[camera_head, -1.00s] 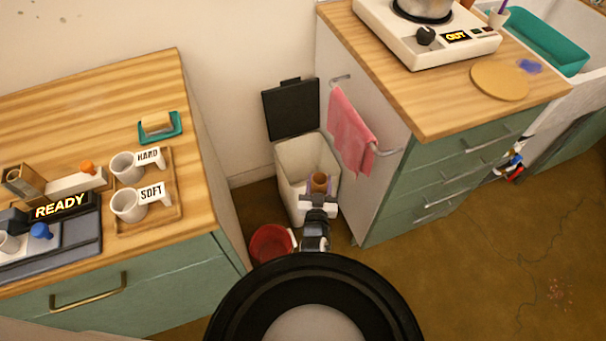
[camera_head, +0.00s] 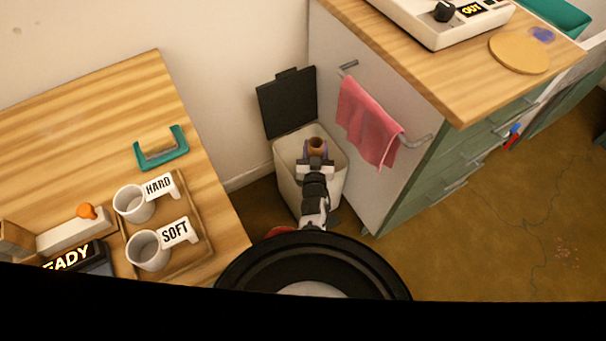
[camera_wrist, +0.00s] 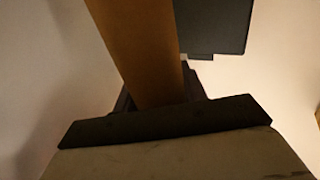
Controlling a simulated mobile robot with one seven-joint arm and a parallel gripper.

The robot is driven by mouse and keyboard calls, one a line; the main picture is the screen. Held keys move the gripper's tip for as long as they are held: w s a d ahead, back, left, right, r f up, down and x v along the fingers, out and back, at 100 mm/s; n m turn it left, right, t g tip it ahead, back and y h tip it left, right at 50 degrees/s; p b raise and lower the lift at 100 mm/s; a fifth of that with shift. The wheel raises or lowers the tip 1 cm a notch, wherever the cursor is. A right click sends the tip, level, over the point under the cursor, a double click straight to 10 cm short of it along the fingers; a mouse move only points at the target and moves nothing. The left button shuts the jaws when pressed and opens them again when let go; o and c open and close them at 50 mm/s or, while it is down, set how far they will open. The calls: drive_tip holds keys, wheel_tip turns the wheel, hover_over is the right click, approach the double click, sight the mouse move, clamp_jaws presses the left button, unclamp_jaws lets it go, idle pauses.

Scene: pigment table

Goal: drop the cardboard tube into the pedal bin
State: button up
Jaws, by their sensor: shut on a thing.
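The cardboard tube (camera_head: 316,145) is brown, and its open end shows over the mouth of the pedal bin in the head view. My gripper (camera_head: 315,160) is shut on it. In the wrist view the tube (camera_wrist: 140,45) runs up and to the left from between my fingers (camera_wrist: 165,100). The pedal bin (camera_head: 291,190) is cream, stands on the floor between the counters, and has its dark lid (camera_head: 287,102) raised against the wall. The lid also shows in the wrist view (camera_wrist: 212,25). The tube's lower end and the bin's inside are mostly hidden.
A pink towel (camera_head: 368,122) hangs on a rail just right of the bin. A red bucket (camera_head: 279,231) is mostly hidden by my arm. The left counter (camera_head: 90,100) holds cups (camera_head: 148,250) on a tray. The right counter (camera_head: 400,45) stands close to the bin.

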drive_tip(key=w+f+b, duration=0.4)
drive_tip(key=w+b, duration=0.2)
drive_tip(key=w, duration=0.7)
drive_tip(key=shift+n+y, duration=0.3)
drive_tip(key=shift+y, duration=0.1)
drive_tip(key=f+b, duration=0.1)
drive_tip(key=b, duration=0.1)
drive_tip(key=f+b, duration=0.3)
drive_tip(key=f, duration=0.1)
drive_tip(key=shift+s+a+f+b, duration=0.1)
drive_tip(key=shift+a+b, duration=0.25)
drive_tip(key=shift+b, duration=0.05)
drive_tip(key=o, duration=1)
wheel_tip(320, 180, up, 20)
drive_tip(key=p, duration=1.2)
drive_tip(key=shift+s, duration=0.1)
